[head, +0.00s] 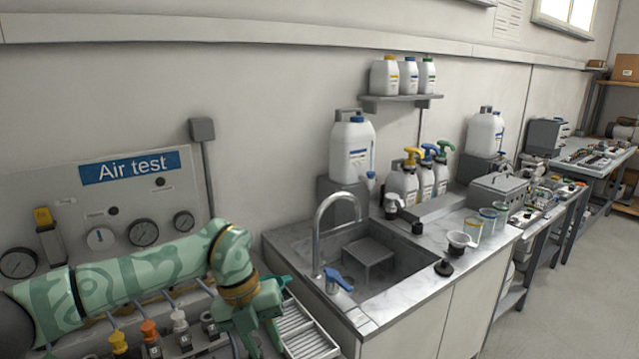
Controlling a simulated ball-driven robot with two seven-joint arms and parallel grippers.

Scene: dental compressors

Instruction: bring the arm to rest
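My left arm (140,275) is green with pale swirls and gold bands. It reaches in from the left across the front of the air test panel (85,208). It bends down at the wrist, and my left gripper (257,335) points down near the bottom edge, beside a white slotted tray (308,338). The fingertips are small and partly cut off, so I cannot tell whether they are open or shut. I see nothing clearly held. My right gripper is out of view.
Valves with coloured caps (150,330) stand below the arm. Right of the gripper is a counter with a sink (375,262), a curved tap (318,225), pump bottles (403,180) and cups (473,228). Floor (590,270) is clear at the right.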

